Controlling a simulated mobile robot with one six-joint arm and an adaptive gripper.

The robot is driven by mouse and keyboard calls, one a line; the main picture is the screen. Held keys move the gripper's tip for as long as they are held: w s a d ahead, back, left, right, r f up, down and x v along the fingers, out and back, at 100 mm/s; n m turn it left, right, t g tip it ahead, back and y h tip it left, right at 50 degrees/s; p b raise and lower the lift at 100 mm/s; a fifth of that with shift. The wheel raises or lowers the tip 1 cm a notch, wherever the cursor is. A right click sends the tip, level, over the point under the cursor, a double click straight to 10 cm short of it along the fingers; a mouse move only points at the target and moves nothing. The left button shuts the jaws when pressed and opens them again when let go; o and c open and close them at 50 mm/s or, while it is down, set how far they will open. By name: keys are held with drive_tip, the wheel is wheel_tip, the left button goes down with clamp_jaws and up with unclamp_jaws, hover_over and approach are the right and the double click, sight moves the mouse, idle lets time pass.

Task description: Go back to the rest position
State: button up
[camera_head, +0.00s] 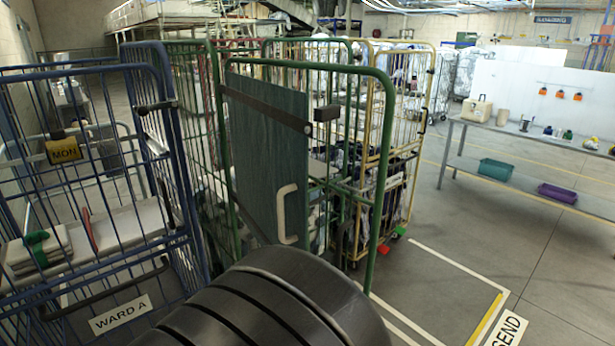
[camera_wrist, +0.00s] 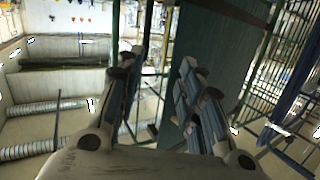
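My gripper (camera_wrist: 165,80) shows in the wrist view with its two fingers apart, and I see nothing held between them. A dark green panel (camera_wrist: 210,45) stands beyond the right finger; I cannot tell whether they touch. In the head view the gripper is hidden. The green-framed cage (camera_head: 384,130) there has a grey-green panel (camera_head: 265,140) with a pale handle (camera_head: 287,215) and a dark strap across its top.
A blue cage (camera_head: 160,90) with a MON tag (camera_head: 64,150) and a WARD A label (camera_head: 120,313) stands at left. A yellow-framed cage (camera_head: 388,110) is behind the green one. A bench (camera_head: 575,142) with bins stands right. Marked floor (camera_head: 440,285) is clear at front right.

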drive_tip(key=w+r+n+g+y, duration=0.25)
drive_tip(key=w+r+y, duration=0.2)
drive_tip(key=y, duration=0.35)
drive_tip(key=s+d+r+g+y, duration=0.2)
drive_tip(key=s+r+g, duration=0.1)
drive_tip(key=s, duration=0.1)
drive_tip(key=s+d+f+n+g+h, duration=0.1)
drive_tip(key=s+d+g+h, duration=0.3)
drive_tip(key=s+d, duration=1.2)
drive_tip(key=s+n+g, duration=0.1)
drive_tip(key=s, duration=0.3)
drive_tip(key=shift+d+n, duration=0.2)
drive_tip(key=shift+n, duration=0.15)
drive_tip(key=shift+f, duration=0.1)
